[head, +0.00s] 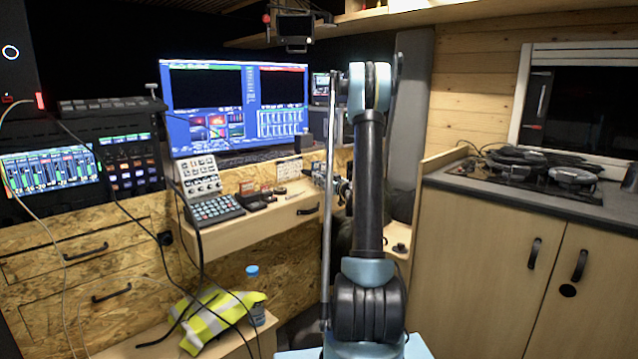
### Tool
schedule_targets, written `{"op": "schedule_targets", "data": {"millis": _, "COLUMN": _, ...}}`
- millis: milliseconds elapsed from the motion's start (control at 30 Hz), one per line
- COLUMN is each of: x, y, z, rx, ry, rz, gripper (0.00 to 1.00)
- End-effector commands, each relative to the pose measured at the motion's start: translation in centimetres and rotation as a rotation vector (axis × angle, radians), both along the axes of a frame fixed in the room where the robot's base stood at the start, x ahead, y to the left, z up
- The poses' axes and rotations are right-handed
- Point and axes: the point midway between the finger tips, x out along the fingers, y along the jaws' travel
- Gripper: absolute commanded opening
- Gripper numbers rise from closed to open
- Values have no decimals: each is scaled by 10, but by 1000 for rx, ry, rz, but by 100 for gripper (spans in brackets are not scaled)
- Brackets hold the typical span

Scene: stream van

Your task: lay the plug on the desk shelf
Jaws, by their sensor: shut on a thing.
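My arm rises through the middle of the head view, and its upper link hides much of what lies behind it. My gripper (331,181) shows only in part, as small dark and metallic pieces left of that link, over the right end of the desk. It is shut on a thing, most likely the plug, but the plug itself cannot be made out. The desk shelf (262,224) is a light wooden surface below the large monitor. Its right part is hidden behind my arm.
A keypad console (212,195) and small dark items stand on the desk's left part. The large monitor (235,105) is behind. A yellow vest (215,318) and a blue-capped bottle (253,285) are lower left. A hob (530,172) tops the right counter.

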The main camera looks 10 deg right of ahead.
Motion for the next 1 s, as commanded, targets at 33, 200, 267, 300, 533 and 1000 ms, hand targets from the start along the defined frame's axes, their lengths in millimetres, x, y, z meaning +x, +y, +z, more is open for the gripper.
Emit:
{"op": "schedule_targets", "data": {"millis": 33, "x": 0, "y": 0, "z": -3, "rx": 0, "ry": 0, "rz": 0, "gripper": 0}}
{"op": "schedule_targets", "data": {"millis": 200, "x": 0, "y": 0, "z": -3, "rx": 0, "ry": 0, "rz": 0, "gripper": 0}}
{"op": "schedule_targets", "data": {"millis": 267, "x": 0, "y": 0, "z": -3, "rx": 0, "ry": 0, "rz": 0, "gripper": 0}}
{"op": "schedule_targets", "data": {"millis": 300, "x": 0, "y": 0, "z": -4, "rx": 0, "ry": 0, "rz": 0, "gripper": 0}}
{"op": "schedule_targets", "data": {"millis": 533, "x": 0, "y": 0, "z": -5, "rx": 0, "ry": 0, "rz": 0, "gripper": 28}}
{"op": "schedule_targets", "data": {"millis": 1000, "x": -12, "y": -8, "z": -3, "rx": 0, "ry": 0, "rz": -3, "gripper": 28}}
